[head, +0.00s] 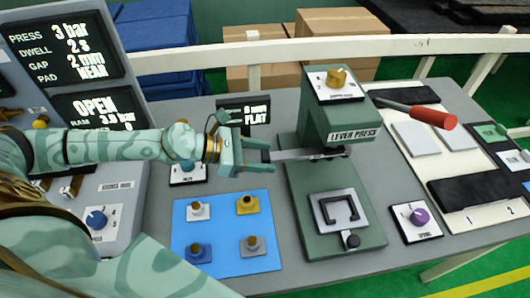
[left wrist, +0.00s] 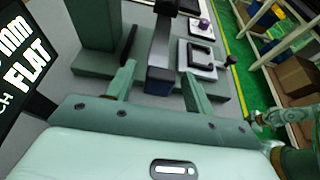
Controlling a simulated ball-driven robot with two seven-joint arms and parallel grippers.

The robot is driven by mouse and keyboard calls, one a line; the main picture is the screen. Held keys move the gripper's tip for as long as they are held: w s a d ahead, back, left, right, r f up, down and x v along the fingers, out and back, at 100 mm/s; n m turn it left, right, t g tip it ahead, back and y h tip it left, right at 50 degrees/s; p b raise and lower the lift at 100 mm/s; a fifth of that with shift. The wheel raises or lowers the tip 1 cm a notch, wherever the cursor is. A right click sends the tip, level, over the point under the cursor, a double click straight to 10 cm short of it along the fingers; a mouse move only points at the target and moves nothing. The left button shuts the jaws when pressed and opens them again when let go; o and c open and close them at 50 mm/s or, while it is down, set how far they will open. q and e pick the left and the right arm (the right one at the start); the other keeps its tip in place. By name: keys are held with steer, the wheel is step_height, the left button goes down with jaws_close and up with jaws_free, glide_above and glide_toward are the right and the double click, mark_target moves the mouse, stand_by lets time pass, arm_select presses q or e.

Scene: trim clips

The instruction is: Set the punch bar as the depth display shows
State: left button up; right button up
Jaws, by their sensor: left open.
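The lever press (head: 318,125) is a green machine standing mid-table. The punch bar (head: 295,154), a flat grey bar, sticks out of its left side. My left gripper (head: 268,157) is open at the bar's outer end. In the left wrist view the bar (left wrist: 161,72) lies between the two spread fingers (left wrist: 158,88), with a gap visible on each side. The small black display (head: 258,113) behind the gripper reads "mm FLAT"; its digit is too small to read surely. It also shows in the left wrist view (left wrist: 25,65), cut off.
A blue mat (head: 222,262) with several small knobbed pieces lies in front of the gripper. A dark U-shaped frame (head: 340,208) sits on the press base. The red-tipped lever (head: 440,121) reaches right. A large panel (head: 75,50) with displays stands left. A white tray (head: 440,165) lies right.

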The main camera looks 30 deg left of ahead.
arm_select(q)
steer(key=shift+w+d+f, duration=0.2)
steer(key=shift+w+d, duration=0.15)
steer(key=shift+d, duration=0.1)
